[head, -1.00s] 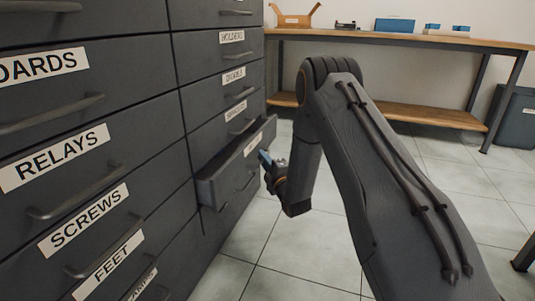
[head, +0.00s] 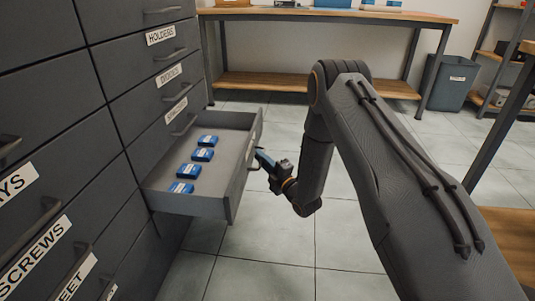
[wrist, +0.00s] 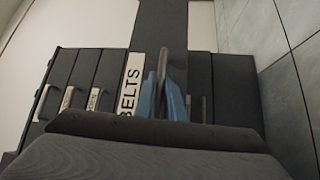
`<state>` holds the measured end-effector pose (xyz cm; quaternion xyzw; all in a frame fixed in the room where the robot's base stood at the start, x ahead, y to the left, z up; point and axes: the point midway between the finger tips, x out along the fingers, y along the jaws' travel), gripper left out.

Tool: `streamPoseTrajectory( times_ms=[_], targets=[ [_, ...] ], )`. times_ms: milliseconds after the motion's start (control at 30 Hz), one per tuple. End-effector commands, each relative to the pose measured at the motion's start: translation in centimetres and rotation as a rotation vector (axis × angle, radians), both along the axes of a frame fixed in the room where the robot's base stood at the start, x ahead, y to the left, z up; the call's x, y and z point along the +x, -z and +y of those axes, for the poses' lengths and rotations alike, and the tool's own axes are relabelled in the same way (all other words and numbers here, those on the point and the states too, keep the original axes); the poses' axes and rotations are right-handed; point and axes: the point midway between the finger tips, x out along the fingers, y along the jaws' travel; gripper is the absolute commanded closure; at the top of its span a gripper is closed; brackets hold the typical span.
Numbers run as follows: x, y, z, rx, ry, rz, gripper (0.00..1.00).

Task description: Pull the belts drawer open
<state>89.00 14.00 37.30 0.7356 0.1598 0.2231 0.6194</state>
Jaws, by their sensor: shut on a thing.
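The belts drawer (head: 182,206) stands well out from the cabinet in the head view, with several small blue boxes (head: 202,154) in a row inside it. Its front, with the white BELTS label (wrist: 132,83), shows in the wrist view. My gripper (head: 262,160) is at the outer face of the drawer front. In the wrist view its blue fingers (wrist: 164,98) are closed around the drawer's handle (wrist: 163,70). Part of the handle is hidden by the fingers.
The dark cabinet (head: 120,60) has other drawers, shut, above and beside. A wooden workbench (head: 330,15) stands at the back, with a grey bin (head: 455,80) to its right. Tiled floor (head: 260,255) is clear beside the drawer.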

Motion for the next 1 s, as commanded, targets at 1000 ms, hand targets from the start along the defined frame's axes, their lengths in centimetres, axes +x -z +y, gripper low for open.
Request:
streamPoseTrajectory(
  times_ms=[1000],
  targets=[
    [-2.4,0.3,-1.2,-0.001,-0.006,0.004,0.83]
  ],
)
